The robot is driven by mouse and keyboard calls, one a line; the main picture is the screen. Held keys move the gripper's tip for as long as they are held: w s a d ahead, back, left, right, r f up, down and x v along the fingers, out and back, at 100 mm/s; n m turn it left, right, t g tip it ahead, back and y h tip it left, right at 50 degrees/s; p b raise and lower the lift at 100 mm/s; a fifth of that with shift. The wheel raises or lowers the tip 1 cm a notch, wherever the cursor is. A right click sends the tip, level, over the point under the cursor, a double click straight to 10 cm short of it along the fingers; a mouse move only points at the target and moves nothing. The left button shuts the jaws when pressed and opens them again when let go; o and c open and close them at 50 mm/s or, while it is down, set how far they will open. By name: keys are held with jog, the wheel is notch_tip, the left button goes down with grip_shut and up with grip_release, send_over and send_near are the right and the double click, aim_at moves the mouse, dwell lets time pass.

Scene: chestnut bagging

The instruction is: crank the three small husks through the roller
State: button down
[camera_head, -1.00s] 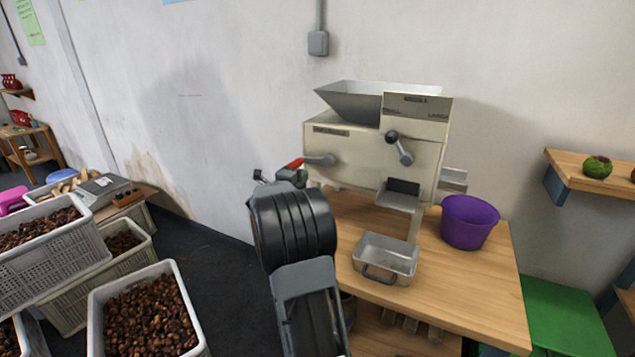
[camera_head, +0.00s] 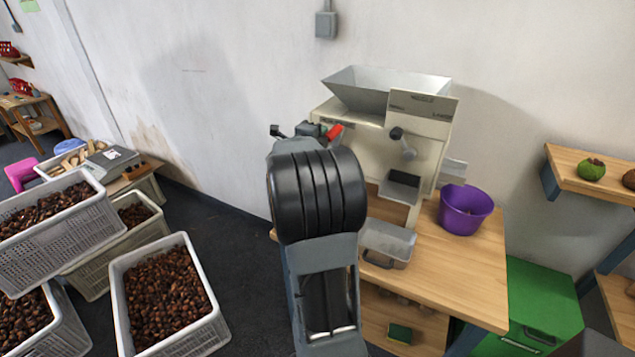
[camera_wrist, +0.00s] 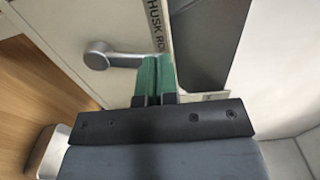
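The cream roller machine (camera_head: 365,135) stands on a wooden table, with a metal hopper (camera_head: 385,92) on top. Its crank's red grip (camera_head: 333,132) shows just beyond my gripper (camera_head: 300,130), high on the machine's left side. In the wrist view the crank's metal arm (camera_wrist: 122,60) runs from its round hub to my green fingertips (camera_wrist: 160,78). The fingers are close together at the arm's end; they hide the grip there. The metal chute (camera_head: 402,187) opens above a metal tray (camera_head: 387,245), partly behind my arm. I see no small husks; the hopper's inside is hidden.
A purple bowl (camera_head: 465,210) stands right of the machine on the table (camera_head: 460,275). Crates of chestnuts (camera_head: 215,320) stand on the floor at left. A wall shelf (camera_head: 570,165) with a green husk (camera_head: 592,169) is at right, above a green box (camera_head: 540,300).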

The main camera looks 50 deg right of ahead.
jog(key=s+d+f+b, duration=0.3)
jog(key=s+f+b, duration=0.85)
jog(key=b, duration=0.65)
jog(key=w+p+v, duration=0.1)
jog(key=p+v, duration=0.2)
jog(key=v, duration=0.9)
jog(key=shift+a, duration=0.2)
jog(key=shift+r, duration=0.1)
